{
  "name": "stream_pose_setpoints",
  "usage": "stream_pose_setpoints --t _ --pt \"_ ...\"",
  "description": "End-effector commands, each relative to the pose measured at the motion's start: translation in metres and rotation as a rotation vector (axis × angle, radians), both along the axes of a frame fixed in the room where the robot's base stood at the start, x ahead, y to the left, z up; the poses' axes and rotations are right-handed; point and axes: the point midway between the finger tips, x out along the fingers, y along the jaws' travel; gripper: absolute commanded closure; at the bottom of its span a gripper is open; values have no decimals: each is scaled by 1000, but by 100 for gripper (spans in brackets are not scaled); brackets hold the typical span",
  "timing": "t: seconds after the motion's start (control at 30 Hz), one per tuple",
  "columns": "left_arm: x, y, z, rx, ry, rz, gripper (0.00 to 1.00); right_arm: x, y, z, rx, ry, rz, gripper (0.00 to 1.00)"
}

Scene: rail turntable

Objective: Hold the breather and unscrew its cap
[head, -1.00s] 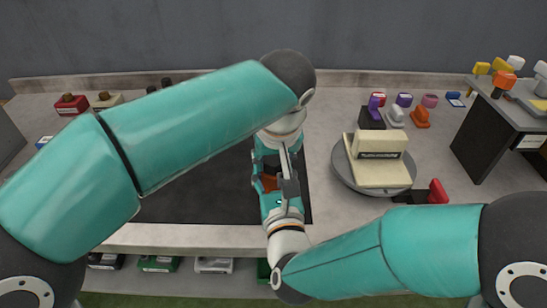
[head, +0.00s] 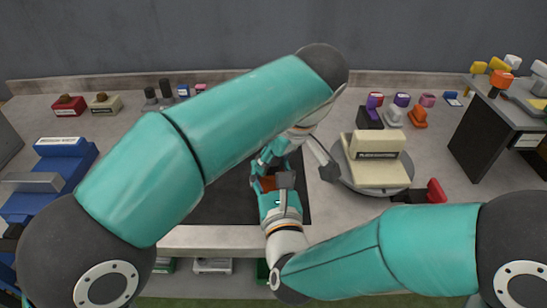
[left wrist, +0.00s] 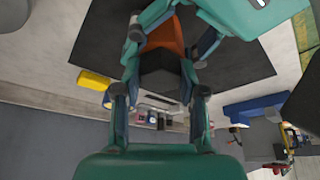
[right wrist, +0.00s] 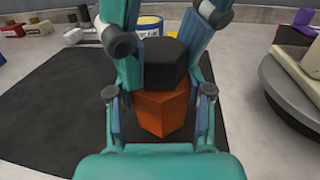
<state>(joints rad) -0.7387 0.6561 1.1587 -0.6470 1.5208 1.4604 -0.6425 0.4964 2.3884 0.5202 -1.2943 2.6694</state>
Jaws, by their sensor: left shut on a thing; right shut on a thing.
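The breather has an orange faceted body (right wrist: 165,112) with a black faceted cap (right wrist: 167,62) on top. My right gripper (head: 276,187) is shut on the orange body, with a finger on each side in the right wrist view. My left gripper (head: 272,165) comes from the far side and is shut on the black cap; the cap also shows between its fingers in the left wrist view (left wrist: 162,78). In the head view the orange body (head: 268,183) shows only in part between the two grippers. Cap and body look in contact; the thread is hidden.
A black mat (head: 220,205) lies under the grippers. A round turntable (head: 345,178) with a cream block (head: 378,172) stands close on the right, beside a red piece (head: 436,190). A blue fixture (head: 55,175) stands at the left. Small coloured parts line the back.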

Motion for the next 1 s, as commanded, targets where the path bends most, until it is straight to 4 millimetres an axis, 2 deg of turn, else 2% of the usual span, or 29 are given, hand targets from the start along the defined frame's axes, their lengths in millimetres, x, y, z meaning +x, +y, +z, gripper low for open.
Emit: stream_pose_setpoints --t 0.13,0.3,0.43,0.77,0.8,0.93,1.0 --pt "1 -2 -1 1 1 81 100 0 1 1 -4 -3 3 100" --pt "4 -4 -2 0 -1 333 100 0 1 0 -5 -3 4 100" --pt "4 -4 -1 -1 -1 471 100 0 1 1 -5 -3 5 100" --pt "4 -5 -2 3 -1 518 100 -1 1 0 -5 -2 4 100" --pt "4 -5 -2 4 -2 518 52 -1 1 0 -4 -2 3 100" --pt "3 -5 -2 4 0 516 31 0 1 0 -3 -1 2 100" --pt "3 -5 -2 4 0 515 30 0 1 0 -2 -1 2 100"
